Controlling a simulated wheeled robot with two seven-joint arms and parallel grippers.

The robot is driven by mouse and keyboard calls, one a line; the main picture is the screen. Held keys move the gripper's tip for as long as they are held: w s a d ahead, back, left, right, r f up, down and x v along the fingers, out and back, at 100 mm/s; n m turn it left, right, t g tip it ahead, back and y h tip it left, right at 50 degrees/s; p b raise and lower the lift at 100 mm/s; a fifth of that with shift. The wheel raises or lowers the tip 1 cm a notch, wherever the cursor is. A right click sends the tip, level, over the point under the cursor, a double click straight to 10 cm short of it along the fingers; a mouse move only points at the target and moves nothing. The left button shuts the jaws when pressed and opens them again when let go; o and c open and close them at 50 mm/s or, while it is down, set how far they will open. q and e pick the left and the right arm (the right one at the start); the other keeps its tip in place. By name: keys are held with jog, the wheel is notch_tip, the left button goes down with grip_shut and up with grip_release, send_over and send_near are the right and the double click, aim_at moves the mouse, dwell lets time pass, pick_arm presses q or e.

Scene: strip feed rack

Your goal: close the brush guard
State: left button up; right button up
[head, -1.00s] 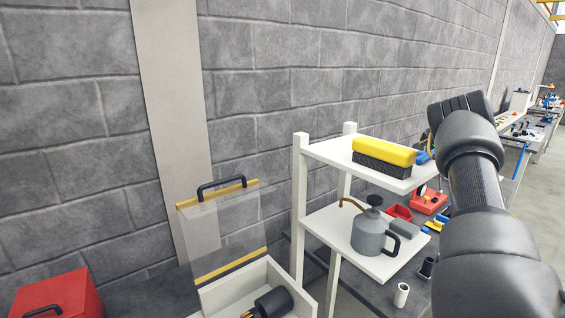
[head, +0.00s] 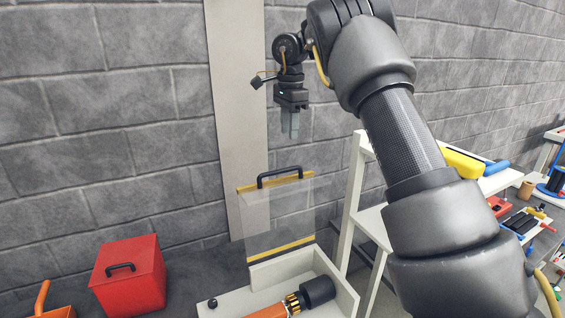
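The brush guard (head: 280,218) is a clear panel with yellow-and-black strips along its top and bottom edges and a black handle (head: 280,175) on top. It stands raised and upright at the back of a white open housing (head: 345,291). Inside the housing lies a dark motor-like part (head: 317,291) with copper-coloured segments and an orange piece. My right gripper (head: 290,130) points down above the guard's handle, apart from it. Its grey fingertips appear close together, and I cannot tell whether they are parted. My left gripper is out of view.
A red box (head: 130,276) with a black handle stands left of the housing. An orange container (head: 58,312) shows at the lower left. A white shelf rack (head: 352,192) stands to the right, partly hidden by my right arm. A grey block wall (head: 120,120) rises close behind.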

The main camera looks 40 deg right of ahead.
jog(key=f, duration=0.7)
jog(key=f+p, duration=0.1)
jog(key=f, duration=0.2)
jog(key=shift+w+a+f, duration=0.1)
jog(key=shift+w+f, duration=0.15)
jog(key=shift+f, duration=0.15)
grip_shut()
